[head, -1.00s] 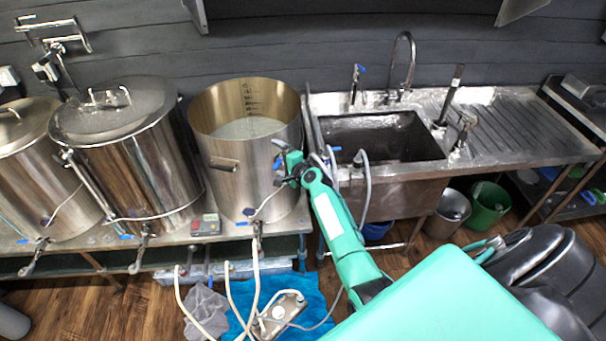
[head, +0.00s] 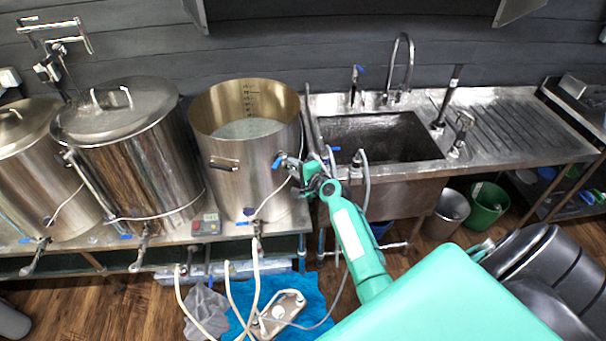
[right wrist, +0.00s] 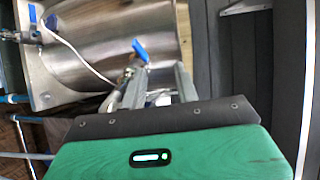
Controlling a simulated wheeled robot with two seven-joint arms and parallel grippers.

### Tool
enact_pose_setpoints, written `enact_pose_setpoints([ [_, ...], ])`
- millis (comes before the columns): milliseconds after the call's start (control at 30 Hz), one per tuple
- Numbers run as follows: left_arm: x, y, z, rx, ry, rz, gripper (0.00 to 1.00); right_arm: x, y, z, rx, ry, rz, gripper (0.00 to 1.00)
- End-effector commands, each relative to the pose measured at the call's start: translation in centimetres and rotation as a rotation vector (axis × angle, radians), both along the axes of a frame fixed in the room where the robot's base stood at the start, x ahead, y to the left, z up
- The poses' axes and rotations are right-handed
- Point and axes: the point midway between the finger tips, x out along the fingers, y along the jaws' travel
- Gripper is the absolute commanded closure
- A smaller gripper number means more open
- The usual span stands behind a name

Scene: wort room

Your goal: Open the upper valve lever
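The upper valve lever (head: 277,162) is a small blue handle on the right side of the open steel pot (head: 225,185). In the right wrist view the blue lever (right wrist: 140,50) stands just past the tip of the left-hand finger. My right gripper (head: 297,167) is beside the lever, on its right. In the right wrist view the gripper (right wrist: 162,74) has its two grey fingers apart, with a gap between them. Whether a finger touches the lever or valve cannot be told. My left gripper is not in view.
A lower blue valve handle (head: 248,211) sits near the pot's base, with a pale hose (head: 256,270) below. A sink (head: 375,140) with a grey hose (head: 365,190) is close on the right. Lidded kettles (head: 140,160) stand left. A pump (head: 283,308) lies on a blue towel (head: 312,291).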

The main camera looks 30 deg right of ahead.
Motion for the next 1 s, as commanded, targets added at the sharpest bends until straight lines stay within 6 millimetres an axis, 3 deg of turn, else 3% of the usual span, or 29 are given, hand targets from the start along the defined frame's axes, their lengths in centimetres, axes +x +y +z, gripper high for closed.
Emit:
enact_pose_setpoints([
  [500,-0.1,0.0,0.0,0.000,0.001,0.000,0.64,-3.3,-0.6,0.0,0.000,0.001,0.001,0.69],
  [967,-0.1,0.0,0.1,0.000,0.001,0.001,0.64,-3.5,-0.6,0.0,0.000,0.000,0.000,0.69],
  [1000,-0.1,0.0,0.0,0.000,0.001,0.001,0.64,-3.5,-0.6,0.0,0.000,0.000,0.000,0.73],
])
